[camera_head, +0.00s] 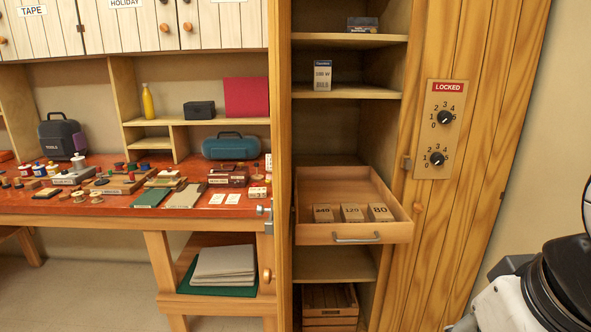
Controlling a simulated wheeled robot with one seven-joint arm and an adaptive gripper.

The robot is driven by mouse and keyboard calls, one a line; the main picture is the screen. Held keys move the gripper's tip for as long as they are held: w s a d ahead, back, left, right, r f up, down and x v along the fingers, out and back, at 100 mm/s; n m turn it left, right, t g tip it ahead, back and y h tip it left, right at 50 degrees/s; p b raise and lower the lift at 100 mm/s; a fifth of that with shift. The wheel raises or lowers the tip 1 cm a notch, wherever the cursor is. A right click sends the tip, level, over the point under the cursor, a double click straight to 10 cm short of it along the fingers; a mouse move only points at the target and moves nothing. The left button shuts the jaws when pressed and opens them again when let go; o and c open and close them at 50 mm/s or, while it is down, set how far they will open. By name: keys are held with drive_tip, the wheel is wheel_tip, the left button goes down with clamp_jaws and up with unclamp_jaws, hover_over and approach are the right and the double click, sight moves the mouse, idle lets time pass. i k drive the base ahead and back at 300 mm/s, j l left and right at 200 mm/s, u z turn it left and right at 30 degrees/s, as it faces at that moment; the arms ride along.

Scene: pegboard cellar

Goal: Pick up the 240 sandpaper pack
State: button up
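The 240 sandpaper pack (323,213) is a small brown block at the left of a row of three in an open wooden drawer (352,238). Its label is small but seems to read 240. The 120 pack (352,212) stands in the middle of the row, and the 80 pack (380,212) stands at the right. All three sit near the drawer's front wall. The lower parts of the packs are hidden by that wall. My gripper is not in view; only parts of my own body show at the lower right, apart from the drawer.
The drawer has a metal handle (356,239) and is pulled out of a tall cabinet. The cabinet's open door (470,200) at the right carries a LOCKED panel with two dials (441,128). Shelves above hold small boxes (322,75). A cluttered red workbench (120,212) stands left.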

sight(323, 213)
drive_tip(key=i, duration=0.9)
